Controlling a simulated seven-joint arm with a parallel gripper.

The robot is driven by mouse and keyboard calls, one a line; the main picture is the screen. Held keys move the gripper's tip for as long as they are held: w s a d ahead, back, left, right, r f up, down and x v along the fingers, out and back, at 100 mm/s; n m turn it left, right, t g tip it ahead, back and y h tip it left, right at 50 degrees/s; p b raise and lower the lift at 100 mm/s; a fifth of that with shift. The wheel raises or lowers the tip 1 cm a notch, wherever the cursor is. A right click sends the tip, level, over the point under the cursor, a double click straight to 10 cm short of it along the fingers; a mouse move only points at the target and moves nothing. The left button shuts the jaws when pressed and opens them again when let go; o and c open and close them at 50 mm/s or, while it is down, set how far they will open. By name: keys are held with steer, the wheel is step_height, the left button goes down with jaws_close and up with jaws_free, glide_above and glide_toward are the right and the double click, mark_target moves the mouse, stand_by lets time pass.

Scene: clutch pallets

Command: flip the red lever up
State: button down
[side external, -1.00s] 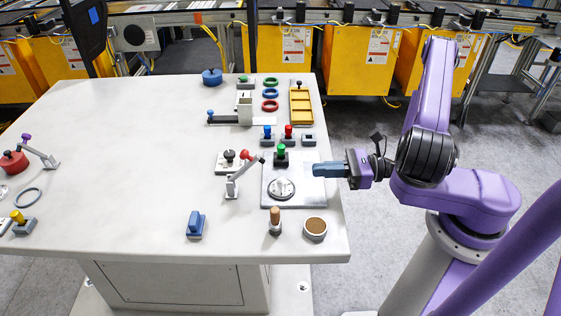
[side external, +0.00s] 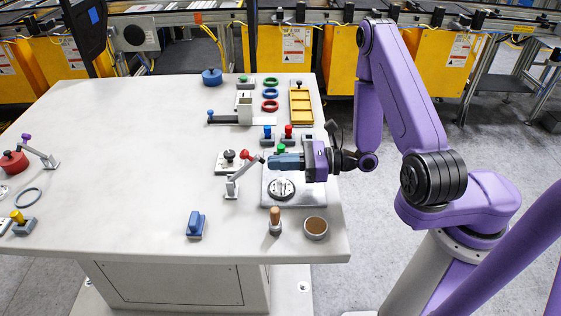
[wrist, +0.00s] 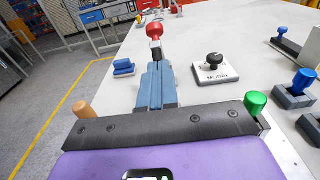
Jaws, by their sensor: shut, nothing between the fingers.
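The red lever (side external: 240,174) stands on the table on a small grey base, its arm slanting up to the right. Its red knob (side external: 244,154) is at the upper end; in the wrist view the red knob (wrist: 154,30) shows just beyond my fingertips. My gripper (side external: 271,162) is shut and empty, level and pointing left, with its tips close to the lever's upper end. I cannot tell whether they touch it. In the wrist view my gripper (wrist: 156,66) hides the lower part of the lever.
A grey plate with a round dial (side external: 281,188) lies below my gripper, with a green knob (side external: 281,148) behind it. A black-knobbed block (side external: 229,160) sits behind the lever. A wooden peg (side external: 275,219) and blue block (side external: 196,224) stand in front. The table's left middle is clear.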

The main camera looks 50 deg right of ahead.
steer(key=shift+r, duration=0.1)
steer(key=shift+w+a+r, duration=0.25)
steer(key=shift+r, duration=0.25)
steer(key=shift+w+a+r, duration=0.25)
steer(key=shift+r, duration=0.25)
steer(key=shift+w+a+r, duration=0.25)
steer(key=shift+r, duration=0.25)
